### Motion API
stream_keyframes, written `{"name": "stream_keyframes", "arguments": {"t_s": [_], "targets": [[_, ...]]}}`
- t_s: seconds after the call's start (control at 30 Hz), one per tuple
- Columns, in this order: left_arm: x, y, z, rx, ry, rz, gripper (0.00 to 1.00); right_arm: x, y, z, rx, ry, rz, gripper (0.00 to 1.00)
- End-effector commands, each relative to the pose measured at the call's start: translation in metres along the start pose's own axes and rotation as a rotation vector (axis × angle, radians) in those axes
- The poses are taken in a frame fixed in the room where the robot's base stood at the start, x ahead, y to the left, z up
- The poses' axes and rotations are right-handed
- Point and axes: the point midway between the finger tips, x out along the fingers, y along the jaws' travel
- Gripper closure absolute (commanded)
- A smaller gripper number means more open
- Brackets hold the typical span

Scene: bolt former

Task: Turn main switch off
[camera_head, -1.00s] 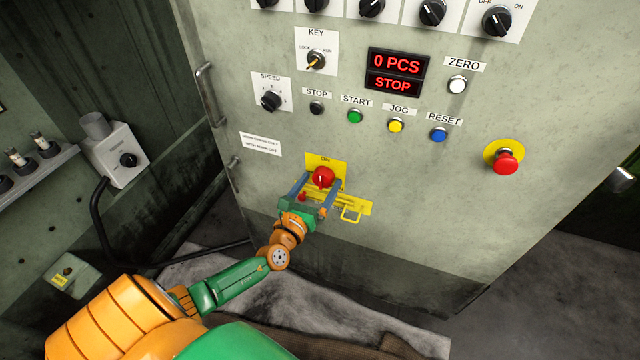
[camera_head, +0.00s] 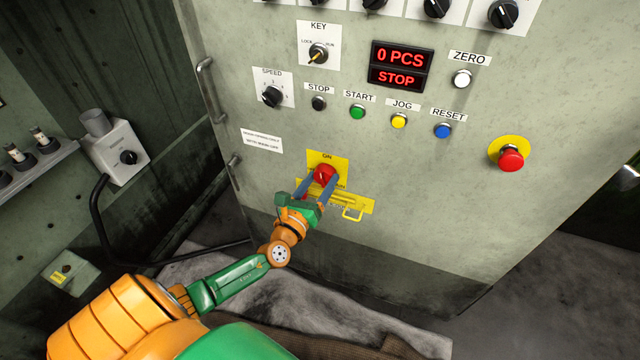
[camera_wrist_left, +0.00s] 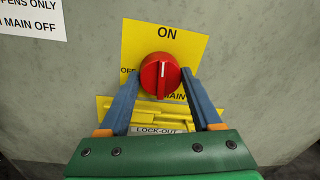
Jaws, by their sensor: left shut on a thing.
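The main switch is a red round knob (camera_head: 325,174) on a yellow plate (camera_head: 316,157) low on the grey cabinet front. In the left wrist view the knob (camera_wrist_left: 160,76) has a white mark pointing up toward ON. OFF is printed to its left, partly hidden by my finger. My left gripper (camera_head: 322,180) is shut on the red knob, one blue-grey finger on each side. In the left wrist view the gripper (camera_wrist_left: 159,80) reaches up to the knob from below. My right gripper is not in view.
A yellow lock-out bracket (camera_head: 352,213) sticks out just below the knob. Above are a red emergency stop (camera_head: 510,160), several push buttons and a display (camera_head: 401,66) reading 0 PCS and STOP. A door handle (camera_head: 208,88) stands at the left edge.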

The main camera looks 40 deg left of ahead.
Motion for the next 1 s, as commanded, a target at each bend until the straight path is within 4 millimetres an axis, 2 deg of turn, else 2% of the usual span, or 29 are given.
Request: {"name": "stream_keyframes", "arguments": {"t_s": [0.03,0.2,0.67,1.0], "targets": [[0.0,0.001,-0.004,-0.033,-0.004,-0.002,0.9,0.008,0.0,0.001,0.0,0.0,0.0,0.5],[0.0,0.001,-0.005,-0.185,-0.016,-0.003,0.9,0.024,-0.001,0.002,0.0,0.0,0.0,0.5],[0.0,0.0,-0.005,-0.626,-0.048,-0.008,0.9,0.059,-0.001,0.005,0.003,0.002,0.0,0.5],[0.0,-0.001,-0.004,-0.947,-0.072,-0.013,0.9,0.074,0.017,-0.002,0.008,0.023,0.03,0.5]]}}
